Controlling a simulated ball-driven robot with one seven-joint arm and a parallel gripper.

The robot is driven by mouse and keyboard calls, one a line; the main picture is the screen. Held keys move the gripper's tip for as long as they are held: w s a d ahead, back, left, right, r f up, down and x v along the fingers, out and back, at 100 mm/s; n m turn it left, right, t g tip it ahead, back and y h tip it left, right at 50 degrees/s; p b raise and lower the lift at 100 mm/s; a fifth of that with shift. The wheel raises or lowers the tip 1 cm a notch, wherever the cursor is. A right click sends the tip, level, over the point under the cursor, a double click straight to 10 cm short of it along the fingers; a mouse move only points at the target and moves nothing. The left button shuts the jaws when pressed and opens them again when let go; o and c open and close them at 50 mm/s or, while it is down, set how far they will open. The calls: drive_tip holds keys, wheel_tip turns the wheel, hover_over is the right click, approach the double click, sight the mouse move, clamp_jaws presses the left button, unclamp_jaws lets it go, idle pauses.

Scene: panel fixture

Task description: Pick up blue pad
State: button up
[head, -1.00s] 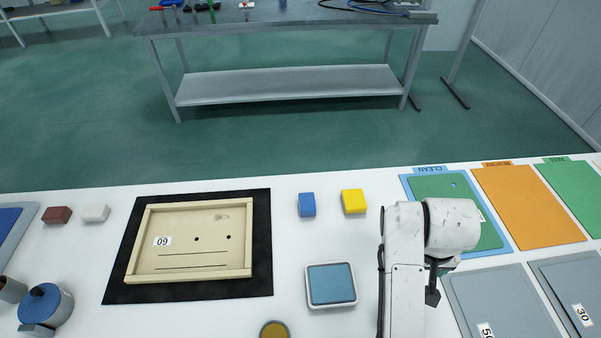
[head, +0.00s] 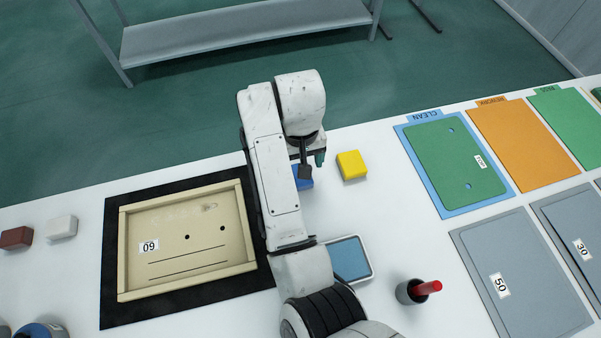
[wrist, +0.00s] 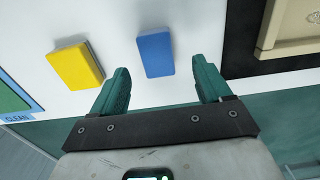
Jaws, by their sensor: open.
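The blue pad (wrist: 156,55) is a small blue block lying on the white table. In the wrist view it lies ahead of my open gripper (wrist: 165,88), in line with the gap between the two green fingers. In the head view the blue pad (head: 304,182) is mostly hidden behind my arm and gripper (head: 313,165). The gripper is empty and appears above the pad, not closed around it. How high it is above the table is hard to tell.
A yellow block (head: 352,165) lies beside the blue pad. A tan framed panel (head: 185,240) on a black mat (head: 112,300) is on the other side. A blue-topped square tray (head: 351,260) and a dark cup with a red handle (head: 419,290) stand nearer.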

drive_tip(key=shift+w+d+f+p, duration=0.1)
drive_tip(key=shift+f+p, duration=0.1)
drive_tip(key=shift+f, duration=1.2)
drive_tip(key=shift+d+f+p, duration=0.1)
drive_tip(key=shift+f+p, duration=0.05)
drive_tip(key=shift+f, duration=1.2)
drive_tip(key=c, duration=1.1)
drive_tip(key=shift+c, duration=0.2)
drive_tip(key=shift+r, duration=0.15)
